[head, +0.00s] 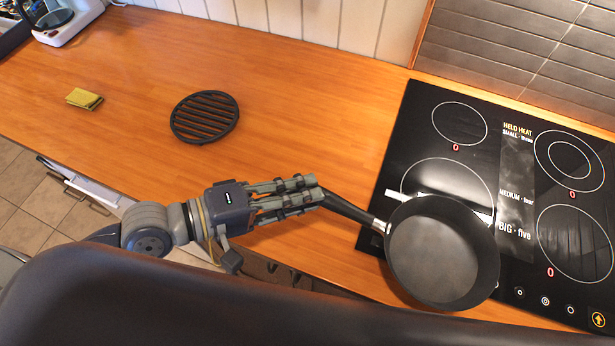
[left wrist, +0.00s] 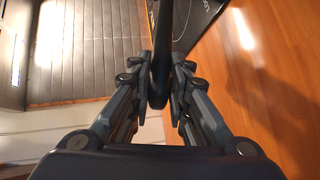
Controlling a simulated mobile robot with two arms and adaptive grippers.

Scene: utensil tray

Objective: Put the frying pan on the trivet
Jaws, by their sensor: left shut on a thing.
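The black frying pan (head: 440,250) is at the front left of the cooktop, its dark handle (head: 350,208) pointing left toward my gripper. My left gripper (head: 318,192) is shut on the end of the handle. In the left wrist view the handle (left wrist: 161,60) runs between the two fingers of the left gripper (left wrist: 163,95). I cannot tell whether the pan touches the cooktop or is just above it. The round black slatted trivet (head: 204,117) lies flat and empty on the wooden counter, up and left of the gripper. My right gripper is not in view.
The black cooktop (head: 480,130) with ring markings fills the right side. A folded yellow cloth (head: 84,99) lies left of the trivet. A white appliance (head: 66,20) stands at the top left. The wooden counter (head: 310,110) between trivet and cooktop is clear.

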